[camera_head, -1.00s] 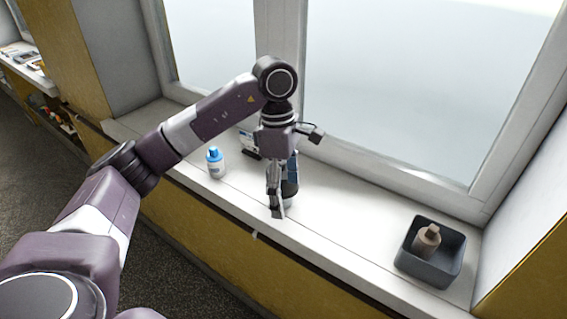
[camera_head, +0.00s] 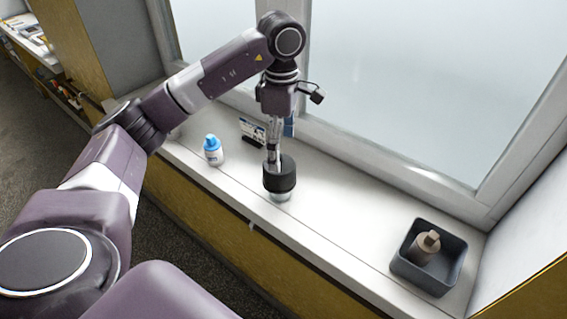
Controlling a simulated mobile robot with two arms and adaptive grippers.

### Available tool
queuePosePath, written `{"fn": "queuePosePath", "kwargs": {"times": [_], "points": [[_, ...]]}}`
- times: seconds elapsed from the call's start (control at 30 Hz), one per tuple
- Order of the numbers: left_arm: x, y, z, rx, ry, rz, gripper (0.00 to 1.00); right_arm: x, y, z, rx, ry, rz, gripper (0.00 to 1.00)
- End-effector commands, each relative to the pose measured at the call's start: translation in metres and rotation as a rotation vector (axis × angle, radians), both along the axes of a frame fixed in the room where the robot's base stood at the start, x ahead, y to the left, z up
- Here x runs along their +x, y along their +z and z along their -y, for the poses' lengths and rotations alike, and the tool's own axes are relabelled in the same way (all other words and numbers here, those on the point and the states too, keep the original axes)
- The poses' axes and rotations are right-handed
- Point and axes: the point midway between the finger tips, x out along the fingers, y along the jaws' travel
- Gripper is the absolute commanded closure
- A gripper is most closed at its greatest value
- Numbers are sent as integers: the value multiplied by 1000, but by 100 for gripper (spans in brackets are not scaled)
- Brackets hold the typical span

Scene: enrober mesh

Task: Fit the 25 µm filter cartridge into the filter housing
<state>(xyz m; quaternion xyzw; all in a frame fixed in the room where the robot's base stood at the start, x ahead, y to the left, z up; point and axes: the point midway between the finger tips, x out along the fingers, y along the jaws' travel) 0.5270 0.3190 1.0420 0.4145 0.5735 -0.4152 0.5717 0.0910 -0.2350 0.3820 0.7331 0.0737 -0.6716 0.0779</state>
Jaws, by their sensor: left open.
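A squat black cylinder (camera_head: 280,180) with a clear lower part stands upright on the white window sill, below my left gripper. It may be the filter housing; no label is readable. My left gripper (camera_head: 272,158) points down, open, its fingers overlapping the cylinder's top in this view. I cannot tell whether they touch it. A brown, stubby piece with a smaller block on top (camera_head: 425,247) sits in a dark grey bin (camera_head: 457,262) at the right. I cannot make out any 25 µm marking, so which thing is the cartridge is unclear. My right gripper is not in view.
A white bottle with a blue cap (camera_head: 213,151) stands left of the cylinder. A small printed card or box (camera_head: 251,130) and a blue object (camera_head: 289,126), partly hidden by my gripper, are behind. The sill (camera_head: 340,215) is clear between cylinder and bin. The window frame borders the back.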

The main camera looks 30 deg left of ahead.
Motion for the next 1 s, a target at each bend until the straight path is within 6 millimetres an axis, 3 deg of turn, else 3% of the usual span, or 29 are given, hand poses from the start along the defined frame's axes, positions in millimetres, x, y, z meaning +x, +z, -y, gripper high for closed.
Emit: {"fn": "queuePosePath", "kwargs": {"times": [0.47,0.77,1.0], "points": [[5,-61,-1,-2,-1,-5,18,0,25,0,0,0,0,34],[6,-67,-1,0,-1,-1,18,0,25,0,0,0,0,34],[6,-67,-1,0,-1,-1,45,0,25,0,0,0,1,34]]}}
